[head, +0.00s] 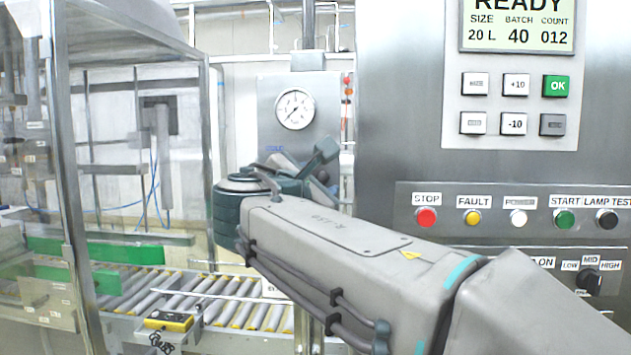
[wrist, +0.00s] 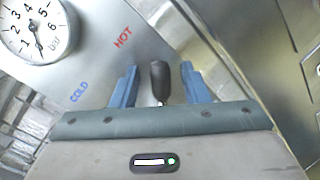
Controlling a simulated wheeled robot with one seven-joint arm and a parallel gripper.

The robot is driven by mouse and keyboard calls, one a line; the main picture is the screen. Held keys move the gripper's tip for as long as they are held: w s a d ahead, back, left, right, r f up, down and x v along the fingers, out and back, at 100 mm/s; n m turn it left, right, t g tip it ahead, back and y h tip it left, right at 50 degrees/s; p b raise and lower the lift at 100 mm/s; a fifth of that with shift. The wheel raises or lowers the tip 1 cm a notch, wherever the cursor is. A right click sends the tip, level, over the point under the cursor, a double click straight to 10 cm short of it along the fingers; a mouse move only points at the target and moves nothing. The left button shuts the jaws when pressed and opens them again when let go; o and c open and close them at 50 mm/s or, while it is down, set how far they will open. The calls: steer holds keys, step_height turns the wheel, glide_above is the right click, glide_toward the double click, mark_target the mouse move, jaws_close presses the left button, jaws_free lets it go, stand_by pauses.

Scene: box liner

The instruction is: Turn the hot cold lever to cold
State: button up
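The hot cold lever (wrist: 159,80) has a dark knob and shows in the wrist view between my two fingers. The red HOT label (wrist: 122,38) is up and left of the knob, and the blue COLD label (wrist: 79,91) is farther left and lower. My gripper (wrist: 159,82) is open, its blue fingers on either side of the knob with gaps showing. In the head view my gripper (head: 318,165) is at the grey panel below the gauge, and my arm hides most of the lever there.
A round pressure gauge (head: 295,110) sits on the panel above my gripper. A control cabinet (head: 400,130) with buttons stands close on the right. A roller conveyor (head: 140,293) and a framed clear enclosure (head: 75,170) are at the left.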

jaws_close()
